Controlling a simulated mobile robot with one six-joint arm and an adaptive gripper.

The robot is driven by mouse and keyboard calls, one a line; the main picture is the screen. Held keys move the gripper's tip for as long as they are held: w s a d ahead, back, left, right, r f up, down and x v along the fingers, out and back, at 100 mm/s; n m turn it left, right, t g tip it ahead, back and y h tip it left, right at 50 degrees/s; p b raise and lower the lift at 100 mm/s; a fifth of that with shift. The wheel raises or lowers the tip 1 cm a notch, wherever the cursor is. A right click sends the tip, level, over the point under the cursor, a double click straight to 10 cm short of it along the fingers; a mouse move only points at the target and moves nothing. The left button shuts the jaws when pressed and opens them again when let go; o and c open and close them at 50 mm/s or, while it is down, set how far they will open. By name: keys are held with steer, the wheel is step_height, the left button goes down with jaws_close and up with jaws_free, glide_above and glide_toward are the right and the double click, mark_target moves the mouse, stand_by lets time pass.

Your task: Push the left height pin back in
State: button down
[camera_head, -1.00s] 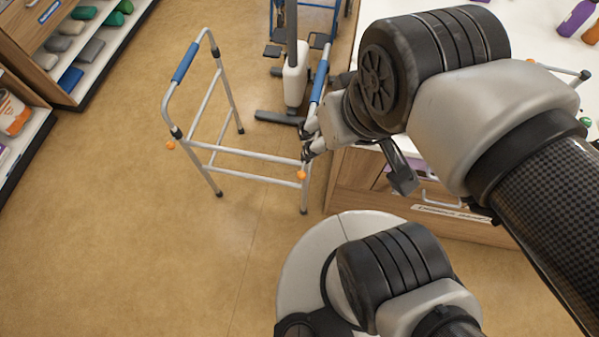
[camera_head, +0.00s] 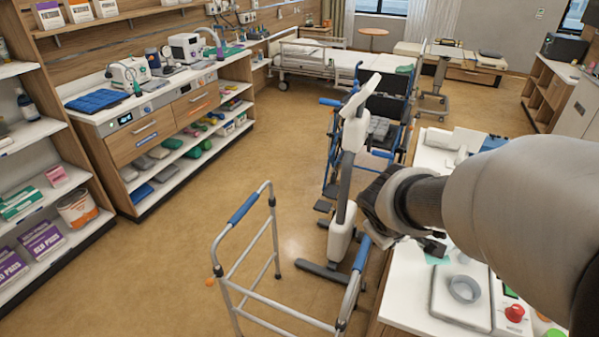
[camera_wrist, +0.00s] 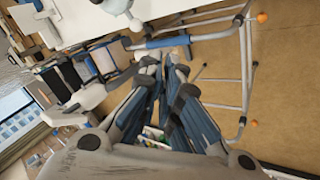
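The walker (camera_head: 277,300) stands on the floor, with a grey frame and blue hand grips. A small orange pin (camera_head: 210,281) shows on its left leg in the head view; how far it sticks out is too small to tell. The wrist view shows two orange pins, an upper one (camera_wrist: 262,17) and a lower one (camera_wrist: 255,124), on the walker legs; I cannot tell which is the left one.
A white lift device (camera_head: 344,180) and a blue wheelchair (camera_head: 385,110) stand just behind the walker. A white-topped counter (camera_head: 405,295) is at right, with a tray (camera_head: 440,300) on it. Shelving (camera_head: 150,165) lines the left. Floor left of the walker is clear.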

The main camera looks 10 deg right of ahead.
steer(key=w+a+f+n+y+p, duration=0.15)
steer(key=w+f+n, duration=0.25)
steer(key=f, duration=0.4)
steer(key=w+a+f+n+y+p, duration=0.1)
steer(key=w+a+f+n, duration=0.15)
steer(key=w+f, duration=0.4)
steer(key=s+a+f+n+g+y+p, duration=0.1)
steer(key=s+a+f+n+g+y, duration=0.1)
steer(key=s+f, duration=0.4)
steer(key=s+a+f+n+g+y+p, duration=0.1)
steer(key=s+a+f+n+g+y, duration=0.2)
steer(key=f, duration=1.2)
steer(key=s+a+n, duration=0.1)
steer(key=s+a, duration=0.2)
steer(key=s, duration=0.1)
steer(key=shift+a+n+g, duration=0.2)
steer(key=shift+n+g, duration=0.1)
steer(key=shift+n, duration=0.05)
step_height(320, 180, down, 10)
steer(key=b, duration=0.5)
steer(key=shift+d, duration=0.25)
